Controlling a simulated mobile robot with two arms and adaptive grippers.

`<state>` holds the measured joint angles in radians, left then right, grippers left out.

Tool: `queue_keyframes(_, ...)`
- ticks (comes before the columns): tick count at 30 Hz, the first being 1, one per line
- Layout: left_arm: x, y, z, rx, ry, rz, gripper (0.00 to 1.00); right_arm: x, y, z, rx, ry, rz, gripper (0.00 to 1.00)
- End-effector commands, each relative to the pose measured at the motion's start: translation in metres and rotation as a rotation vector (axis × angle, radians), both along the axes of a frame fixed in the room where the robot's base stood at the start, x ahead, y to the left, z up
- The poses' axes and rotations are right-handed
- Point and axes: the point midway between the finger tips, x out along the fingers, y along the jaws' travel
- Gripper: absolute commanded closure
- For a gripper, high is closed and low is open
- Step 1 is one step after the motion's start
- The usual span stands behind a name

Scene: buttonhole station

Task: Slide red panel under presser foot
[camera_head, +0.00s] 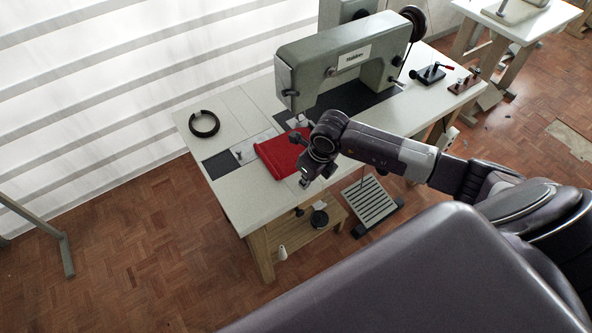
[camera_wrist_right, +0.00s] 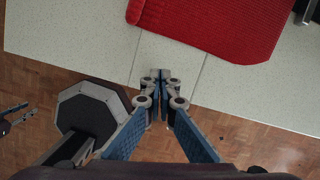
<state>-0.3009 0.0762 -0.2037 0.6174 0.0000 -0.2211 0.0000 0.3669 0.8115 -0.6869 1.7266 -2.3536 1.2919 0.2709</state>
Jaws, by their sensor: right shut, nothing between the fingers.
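The red panel (camera_head: 280,154) lies flat on the table in front of the sewing machine (camera_head: 340,62). Its far right part reaches toward the needle area, where the machine head and my right arm hide it, so I cannot tell how it lies to the presser foot. In the wrist view the red panel (camera_wrist_right: 215,22) shows at the top, apart from the fingertips. My right gripper (camera_head: 305,183) is at the table's front edge, just nearer than the panel. In the wrist view the right gripper (camera_wrist_right: 161,78) is shut and empty.
The white table (camera_head: 248,204) has free room left of the panel. A black ring (camera_head: 204,124) lies at the far left. A small lever box (camera_head: 428,75) stands at the right. A foot pedal (camera_head: 369,201) is below.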

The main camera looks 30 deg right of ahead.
Motion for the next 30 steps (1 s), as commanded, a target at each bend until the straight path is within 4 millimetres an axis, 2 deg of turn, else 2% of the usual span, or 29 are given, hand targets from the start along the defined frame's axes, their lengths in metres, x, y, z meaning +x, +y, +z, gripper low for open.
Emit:
queue_keyframes(1,0.005,0.002,0.007,0.001,-0.007,0.001,0.70,0.012,0.005,0.005,0.005,-0.011,-0.003,1.00)
queue_keyframes(6,0.007,0.004,0.012,0.003,-0.011,0.003,0.70,0.028,0.010,0.003,0.004,-0.009,-0.002,1.00)
queue_keyframes(12,0.007,0.004,0.014,0.003,-0.011,0.004,0.70,0.035,0.012,0.002,0.003,-0.009,0.000,1.00)
queue_keyframes(21,0.004,0.004,0.014,0.004,-0.006,0.003,0.70,0.036,0.012,0.002,0.002,-0.008,0.000,1.00)
queue_keyframes(30,0.003,0.004,-0.006,0.005,-0.004,0.003,0.70,0.051,0.016,-0.001,0.003,-0.011,-0.001,1.00)
